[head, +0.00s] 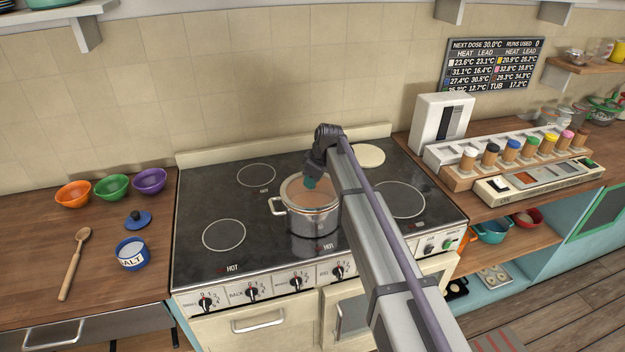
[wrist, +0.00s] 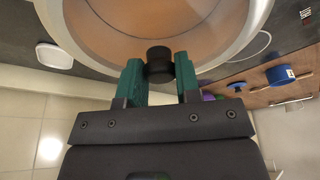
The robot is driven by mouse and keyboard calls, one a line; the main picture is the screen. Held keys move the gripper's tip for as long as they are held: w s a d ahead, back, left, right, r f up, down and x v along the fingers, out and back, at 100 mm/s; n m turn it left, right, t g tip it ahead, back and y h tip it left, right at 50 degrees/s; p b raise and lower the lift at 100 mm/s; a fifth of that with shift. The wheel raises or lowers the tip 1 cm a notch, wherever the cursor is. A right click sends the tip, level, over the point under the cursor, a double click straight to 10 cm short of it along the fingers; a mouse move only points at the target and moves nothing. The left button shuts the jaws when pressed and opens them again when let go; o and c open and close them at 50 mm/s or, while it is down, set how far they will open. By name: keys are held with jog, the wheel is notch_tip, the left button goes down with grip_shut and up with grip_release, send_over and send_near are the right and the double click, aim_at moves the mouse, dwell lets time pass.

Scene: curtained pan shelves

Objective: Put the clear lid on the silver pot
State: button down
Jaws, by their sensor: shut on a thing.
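The silver pot (head: 313,218) stands upright on the black stove top, with a light handle sticking out on its left. The clear lid (head: 296,190) is over the pot's mouth, and orange-brown shows through it. My gripper (head: 310,183) is above the pot, pointing down. In the wrist view, my gripper's two green fingers (wrist: 159,78) are shut on the lid's black knob (wrist: 159,60). The glass lid (wrist: 130,22) spreads out beyond the knob there. I cannot tell whether the lid's rim touches the pot's rim; the arm hides part of the pot's right side.
A pale round disc (head: 369,156) lies at the stove's back right. The left counter holds three bowls (head: 111,187), a blue salt jar (head: 131,253), a blue lid (head: 138,220) and a wooden spoon (head: 74,264). A rack of jars (head: 515,152) stands right. The stove's left side is clear.

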jog(key=shift+f+b, duration=0.65)
jog(key=shift+b, duration=0.1)
dwell(0.3)
jog(key=c, duration=0.7)
grip_release()
jog(key=shift+c, duration=0.2)
jog(key=p+v, duration=1)
jog(key=v, duration=0.1)
jog(key=shift+s+f, duration=0.1)
